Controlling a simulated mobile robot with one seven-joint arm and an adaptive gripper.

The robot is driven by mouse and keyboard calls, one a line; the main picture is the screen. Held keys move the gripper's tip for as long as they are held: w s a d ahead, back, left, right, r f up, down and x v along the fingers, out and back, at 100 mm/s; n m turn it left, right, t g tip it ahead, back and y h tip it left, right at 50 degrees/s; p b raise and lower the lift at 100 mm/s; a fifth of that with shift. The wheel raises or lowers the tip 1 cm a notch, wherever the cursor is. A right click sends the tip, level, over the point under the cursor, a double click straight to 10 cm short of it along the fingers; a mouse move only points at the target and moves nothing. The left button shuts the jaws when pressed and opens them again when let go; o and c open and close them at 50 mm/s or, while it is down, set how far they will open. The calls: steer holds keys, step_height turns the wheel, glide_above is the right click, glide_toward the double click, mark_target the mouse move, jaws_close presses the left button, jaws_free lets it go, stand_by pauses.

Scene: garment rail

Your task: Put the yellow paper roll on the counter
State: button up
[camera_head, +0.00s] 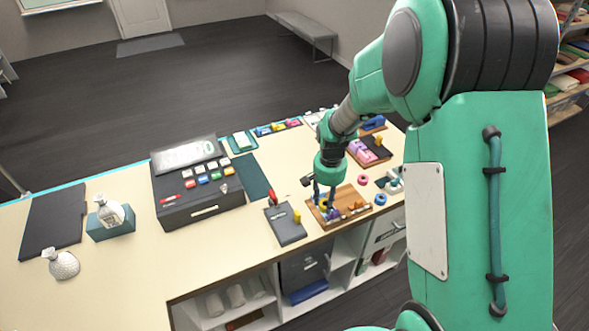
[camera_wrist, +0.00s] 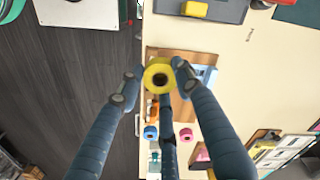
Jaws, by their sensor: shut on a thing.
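The yellow paper roll (camera_wrist: 161,73) is between the fingertips of my gripper (camera_wrist: 156,79) in the wrist view, with its dark central hole facing the camera. My gripper (camera_head: 326,202) is shut on it over the wooden tray (camera_head: 352,193) in the head view. There the roll is a small yellow patch (camera_head: 323,204), partly hidden by the fingers. I cannot tell whether it touches the tray. The counter (camera_head: 120,268) is a long cream top, and the tray stands near its front edge.
A pink roll (camera_head: 363,180) and a blue roll (camera_head: 380,199) stand right of the tray. A grey board (camera_head: 287,231) with a yellow piece lies to its left, beside a black cash register (camera_head: 196,204). Free counter lies at the front left.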

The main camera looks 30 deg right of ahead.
steer(key=s+d+m, duration=0.2)
steer(key=s+d, duration=0.2)
steer(key=d, duration=0.4)
steer(key=s+d+m, duration=0.1)
steer(key=s+d, duration=0.2)
steer(key=d, duration=0.5)
steer(key=f, duration=0.5)
steer(key=shift+s+d, duration=0.1)
steer(key=shift+d, duration=0.25)
steer(key=w+d, duration=0.3)
steer(key=w, duration=0.1)
steer(key=w+d+f, duration=0.1)
steer(key=w+d, duration=0.2)
steer(key=w, duration=0.1)
steer(key=w+d, duration=0.3)
steer(key=w, duration=0.1)
steer(key=shift+w+d+f, duration=0.25)
steer(key=shift+w+d, duration=0.05)
steer(key=shift+w, duration=0.1)
steer(key=shift+f, duration=1.75)
steer(key=shift+f, duration=0.15)
